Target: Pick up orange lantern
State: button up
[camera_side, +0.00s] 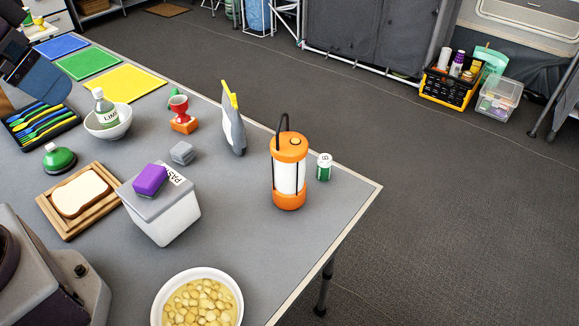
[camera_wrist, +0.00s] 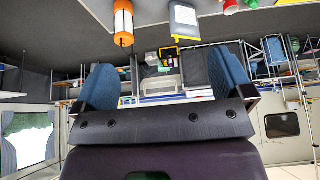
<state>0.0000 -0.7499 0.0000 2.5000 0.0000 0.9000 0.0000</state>
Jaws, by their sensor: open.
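The orange lantern (camera_side: 289,150) stands upright near the right edge of the grey table, with a white middle, orange cap and base, and a dark hooked handle on top. In the wrist view, which looks upside down, the lantern (camera_wrist: 124,22) hangs from the upper part, left of centre. My gripper (camera_wrist: 165,78) shows there with two blue-padded fingers spread wide apart and nothing between them. In the side view part of my gripper (camera_side: 34,72) shows at the upper left, well away from the lantern; the rest is cut off.
A green-and-white can (camera_side: 324,168) stands close right of the lantern. A white lidded box (camera_side: 165,215) with a purple sponge (camera_side: 150,180) and a bowl (camera_side: 160,310) are nearer. Table is bare before the lantern.

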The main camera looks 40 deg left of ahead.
jog(key=m+t+y, duration=0.5)
jog(key=m+y, duration=0.8)
jog(key=m, duration=1.2)
send_near(291, 165)
jog(key=s+a+f, duration=0.2)
jog(key=f, duration=0.1)
jog(key=s+a+f, duration=0.1)
jog(key=f, duration=0.1)
jog(key=w+a+r, duration=0.1)
jog(key=w, duration=0.1)
jog(key=w+a+r+m+t, duration=0.1)
jog(key=w, duration=0.2)
jog(key=w+a+r+m+t, duration=0.1)
jog(key=w, duration=0.1)
jog(key=shift+w+a+r, duration=0.1)
jog(key=shift+w, duration=0.15)
jog(key=shift+r+x, duration=0.15)
jog(key=shift+x, duration=1.2)
jog(key=shift+r+x, duration=0.2)
jog(key=shift+x, duration=1.15)
jog(key=c, duration=1.6)
